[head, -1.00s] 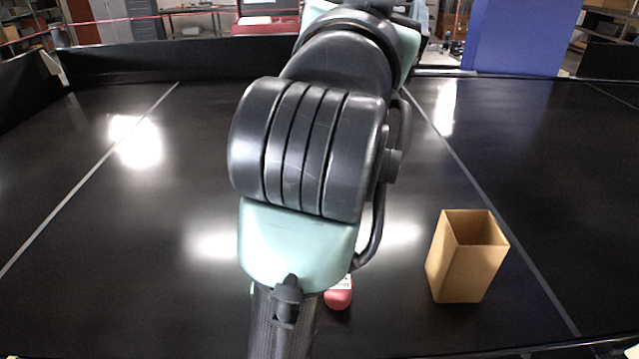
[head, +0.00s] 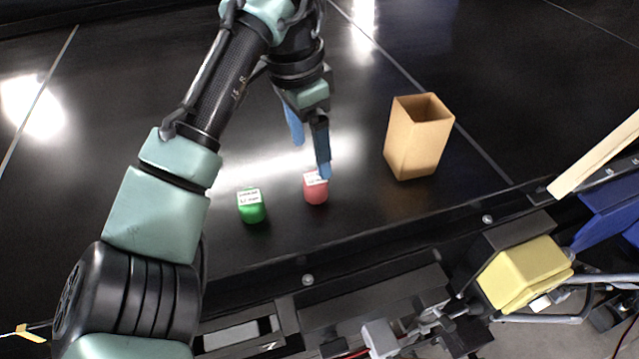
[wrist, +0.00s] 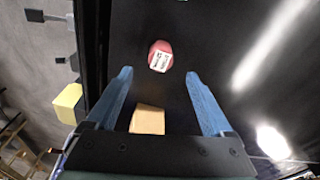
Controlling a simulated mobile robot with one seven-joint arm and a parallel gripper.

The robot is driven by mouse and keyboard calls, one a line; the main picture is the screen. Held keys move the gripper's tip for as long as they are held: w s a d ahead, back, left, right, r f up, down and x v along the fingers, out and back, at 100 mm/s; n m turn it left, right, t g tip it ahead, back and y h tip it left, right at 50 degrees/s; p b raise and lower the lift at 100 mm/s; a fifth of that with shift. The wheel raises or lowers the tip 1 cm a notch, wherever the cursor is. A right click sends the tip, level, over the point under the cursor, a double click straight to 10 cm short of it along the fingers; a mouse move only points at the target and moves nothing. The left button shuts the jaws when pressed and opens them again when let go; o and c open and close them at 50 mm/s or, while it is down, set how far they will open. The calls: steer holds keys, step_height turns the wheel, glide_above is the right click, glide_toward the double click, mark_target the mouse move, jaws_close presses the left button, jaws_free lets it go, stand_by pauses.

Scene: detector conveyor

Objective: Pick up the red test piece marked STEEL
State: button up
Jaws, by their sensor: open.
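The red test piece (head: 315,190) with a white label stands on the black conveyor belt, near its front edge. The label print is too small to read. My gripper (head: 310,158) is open and empty, with blue fingers pointing down above and just behind the red piece; one fingertip overlaps the piece's top in the head view. In the wrist view the red piece (wrist: 160,57) lies ahead of the fingertips, between their lines. My gripper (wrist: 158,75) shows both fingers wide apart there, not touching the piece.
A green labelled piece (head: 251,208) stands left of the red one. An open cardboard box (head: 414,145) stands to the right; it also shows low in the wrist view (wrist: 148,120). The belt's front rail (head: 330,231) runs close by, with a yellow block (head: 524,273) beyond it.

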mark_target(315, 178)
step_height(315, 178, down, 3)
steer(key=shift+r+p, duration=0.1)
steer(key=shift+p, duration=0.35)
steer(key=shift+w+d+f+p, duration=0.15)
steer(key=shift+f+p, duration=0.3)
steer(key=shift+f, duration=0.45)
steer(key=shift+d+f+p, duration=0.1)
steer(key=shift+f+p, duration=0.3)
steer(key=shift+f, duration=0.5)
steer(key=shift+w+d+f+p, duration=0.15)
steer(key=shift+f+p, duration=0.3)
steer(key=shift+f, duration=0.45)
jaws_close()
